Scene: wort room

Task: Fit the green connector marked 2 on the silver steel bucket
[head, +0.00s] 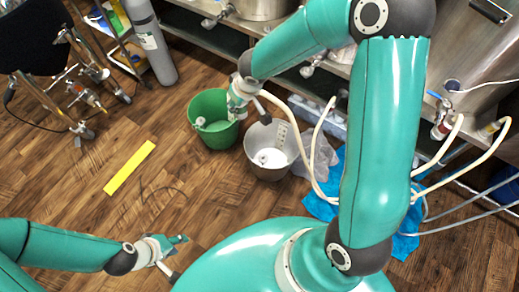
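The silver steel bucket (256,163) stands on the floor near the middle of the head view, with a pale object inside it. I cannot make out a green connector marked 2. My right gripper (236,108) points down over the right rim of the green bucket (212,137), just left of and above the steel bucket. Its fingers are small and partly hidden, so I cannot tell whether they hold anything. My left gripper (178,250) is low at the left, over the floor, its fingers spread and empty.
Cream hoses (308,165) run right of the steel bucket, beside a blue cloth (325,207). A yellow strip (130,167) lies on the wood floor. A grey cylinder (152,45) and a wheeled frame (75,85) stand at upper left. Floor left of the buckets is mostly clear.

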